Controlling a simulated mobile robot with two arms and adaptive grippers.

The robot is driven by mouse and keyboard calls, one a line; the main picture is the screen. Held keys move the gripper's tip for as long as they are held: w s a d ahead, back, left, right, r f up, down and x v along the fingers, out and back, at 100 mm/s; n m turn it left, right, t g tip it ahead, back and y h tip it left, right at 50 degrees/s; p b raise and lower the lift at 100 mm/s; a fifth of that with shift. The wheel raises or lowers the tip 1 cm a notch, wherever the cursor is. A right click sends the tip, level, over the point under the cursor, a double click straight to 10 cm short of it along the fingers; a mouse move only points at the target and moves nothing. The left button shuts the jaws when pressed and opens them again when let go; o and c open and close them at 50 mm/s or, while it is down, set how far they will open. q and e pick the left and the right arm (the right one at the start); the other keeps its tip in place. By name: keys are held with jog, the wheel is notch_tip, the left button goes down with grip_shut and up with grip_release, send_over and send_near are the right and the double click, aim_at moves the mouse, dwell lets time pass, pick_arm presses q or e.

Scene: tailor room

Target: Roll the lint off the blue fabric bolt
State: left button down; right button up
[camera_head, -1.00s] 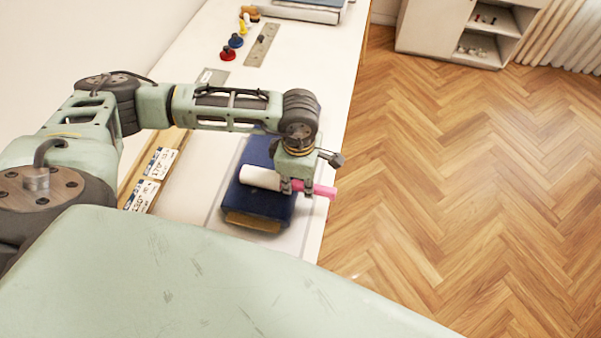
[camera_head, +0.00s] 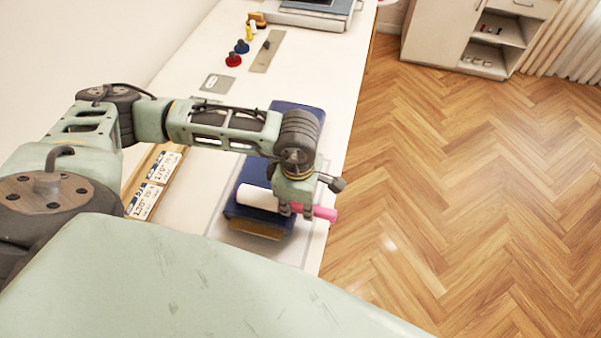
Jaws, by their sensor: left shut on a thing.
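The blue fabric bolt (camera_head: 243,213) lies on the white table, with a brown end facing me. The lint roller (camera_head: 256,197) has a white roll and a pink handle (camera_head: 325,213). My left gripper (camera_head: 296,211) is shut on the lint roller near where the handle meets the roll. The white roll lies across the top of the bolt, toward its near end; I cannot tell for sure whether it touches. The arm hides the middle of the bolt. No lint can be made out. My right gripper is not in view.
The white table (camera_head: 335,75) holds a metal ruler (camera_head: 267,52), a red pin holder (camera_head: 233,60), a blue one (camera_head: 242,46) and a grey card (camera_head: 217,83). Size labels (camera_head: 154,185) lie at the left. Wooden floor is open at the right.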

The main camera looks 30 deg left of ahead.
pick_arm(q)
jog(key=shift+s+d, duration=0.2)
jog(key=shift+s, duration=0.45)
jog(key=shift+w+r, duration=0.1)
jog(key=shift+r, duration=0.55)
jog(key=shift+r+p, duration=1.5)
jog(key=shift+r, duration=1.35)
jog(key=w+d+b, duration=0.2)
jog(key=d+b, duration=0.1)
jog(key=d, duration=0.6)
jog(key=shift+w+d+b, duration=0.25)
jog(key=shift+d+b, duration=0.1)
